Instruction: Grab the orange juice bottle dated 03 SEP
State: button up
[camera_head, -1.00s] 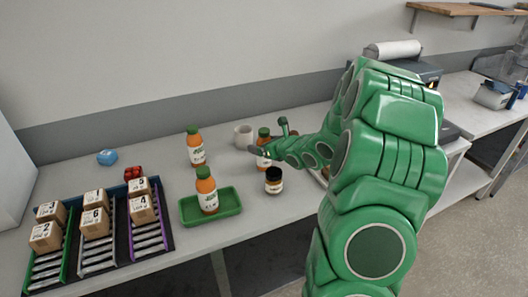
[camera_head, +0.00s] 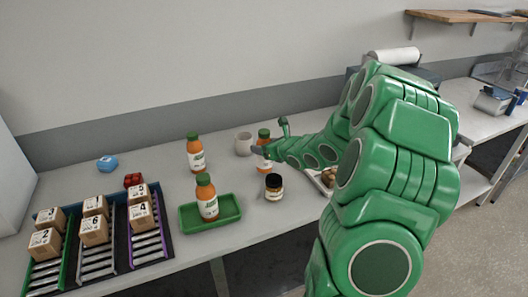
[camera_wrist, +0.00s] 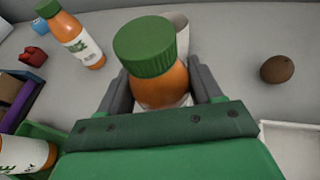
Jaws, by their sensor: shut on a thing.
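Three orange juice bottles with green caps are in the head view. One bottle (camera_head: 195,153) stands at the back, and another (camera_head: 207,198) stands in a green tray. The third bottle (camera_head: 263,151) stands upright at the right, partly hidden by my gripper (camera_head: 266,151). In the wrist view my gripper (camera_wrist: 165,95) is shut on this third bottle (camera_wrist: 150,55), with one finger on each side below its green cap. The back bottle (camera_wrist: 77,42) shows at the wrist view's upper left. No date can be read on any bottle.
The green tray (camera_head: 233,208) is at the table's front. A dark-lidded jar (camera_head: 273,187) stands close in front of the held bottle, and a white mug (camera_head: 243,143) behind it. Numbered boxes (camera_head: 94,231) sit on racks at left. A brown round item (camera_wrist: 277,69) lies right of my gripper.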

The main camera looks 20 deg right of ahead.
aim_at(267, 137)
jog(key=s+r, duration=0.1)
jog(key=r, duration=0.1)
jog(key=s+r, duration=0.2)
jog(key=s+a+r, duration=0.1)
jog(key=r, duration=0.1)
jog(key=shift+s+a+r, duration=0.1)
jog(key=shift+s+r, duration=0.15)
jog(key=shift+r, duration=0.05)
jog(key=s+a+r, duration=0.2)
jog(key=s+r, duration=0.2)
jog(key=s, duration=0.5)
jog(key=shift+a, duration=0.2)
